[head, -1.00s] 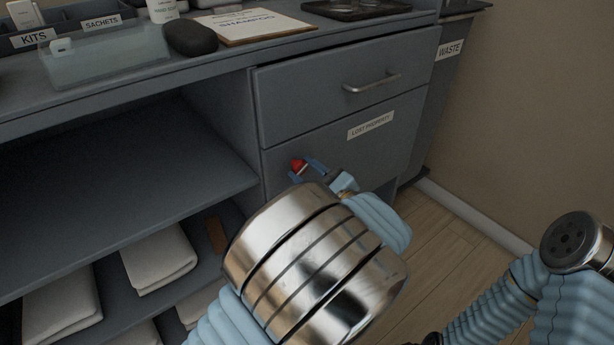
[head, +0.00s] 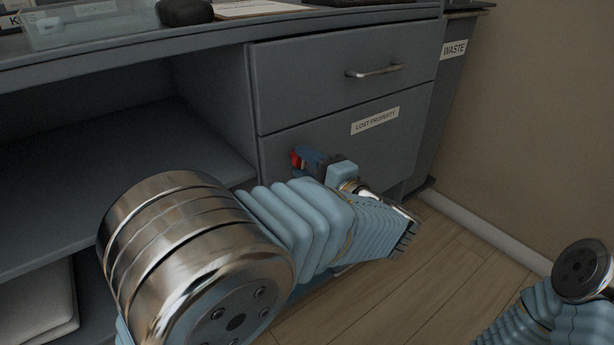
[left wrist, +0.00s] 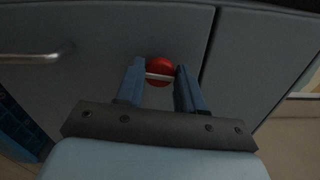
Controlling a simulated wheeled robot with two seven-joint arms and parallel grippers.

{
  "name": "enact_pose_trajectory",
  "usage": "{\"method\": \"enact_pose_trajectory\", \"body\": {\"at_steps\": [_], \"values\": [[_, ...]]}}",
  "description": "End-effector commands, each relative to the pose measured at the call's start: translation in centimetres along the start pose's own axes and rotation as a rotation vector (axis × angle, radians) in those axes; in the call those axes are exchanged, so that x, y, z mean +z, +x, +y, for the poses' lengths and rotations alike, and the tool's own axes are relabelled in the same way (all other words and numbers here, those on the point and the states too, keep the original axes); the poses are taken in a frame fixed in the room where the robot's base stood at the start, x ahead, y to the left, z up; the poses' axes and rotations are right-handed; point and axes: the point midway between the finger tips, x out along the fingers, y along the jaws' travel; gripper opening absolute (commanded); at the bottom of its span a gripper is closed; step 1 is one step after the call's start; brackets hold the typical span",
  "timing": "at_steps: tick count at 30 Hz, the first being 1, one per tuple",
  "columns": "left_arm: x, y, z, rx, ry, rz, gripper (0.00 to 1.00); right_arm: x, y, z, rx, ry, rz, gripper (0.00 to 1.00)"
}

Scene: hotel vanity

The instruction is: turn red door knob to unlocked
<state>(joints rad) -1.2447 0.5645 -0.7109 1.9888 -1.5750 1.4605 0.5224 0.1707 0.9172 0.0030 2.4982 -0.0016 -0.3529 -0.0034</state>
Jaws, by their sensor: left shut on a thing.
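The red door knob (head: 295,159) sits on the grey lower front labelled LOST PROPERTY (head: 375,121), near its left edge. In the left wrist view the knob (left wrist: 160,68) is round and red, with a pale bar running nearly level across it. My left gripper (head: 303,158) is at the knob, with one blue finger on each side. The left wrist view shows the gripper (left wrist: 160,82) shut on the knob. My wrist and forearm hide part of the lower front in the head view. My right gripper is not in view.
A drawer with a metal handle (head: 373,70) is above the lower front. A bin labelled WASTE (head: 454,49) stands at the right. Wooden floor (head: 440,290) is clear there.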

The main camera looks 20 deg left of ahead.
Motion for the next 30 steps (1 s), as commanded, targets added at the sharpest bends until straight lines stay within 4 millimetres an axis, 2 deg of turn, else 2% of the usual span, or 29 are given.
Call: {"method": "enact_pose_trajectory", "body": {"at_steps": [1, 9, 26, 27, 30], "values": [[0.0, 0.1, 0.5, 0.003, -0.027, -0.001, 0.07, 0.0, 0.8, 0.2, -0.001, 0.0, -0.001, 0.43], [0.0, 0.0, 0.3, 0.002, -0.131, -0.001, 0.07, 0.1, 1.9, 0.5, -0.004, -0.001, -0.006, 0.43], [0.0, 0.0, 0.1, 0.002, -0.162, -0.001, 0.07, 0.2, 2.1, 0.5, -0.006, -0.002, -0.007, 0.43], [0.0, 0.0, 0.1, 0.002, -0.162, -0.001, 0.39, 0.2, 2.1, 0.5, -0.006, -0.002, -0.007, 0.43], [0.0, 0.0, 0.1, 0.002, -0.162, -0.001, 0.55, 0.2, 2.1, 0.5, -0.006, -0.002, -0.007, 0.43]]}}
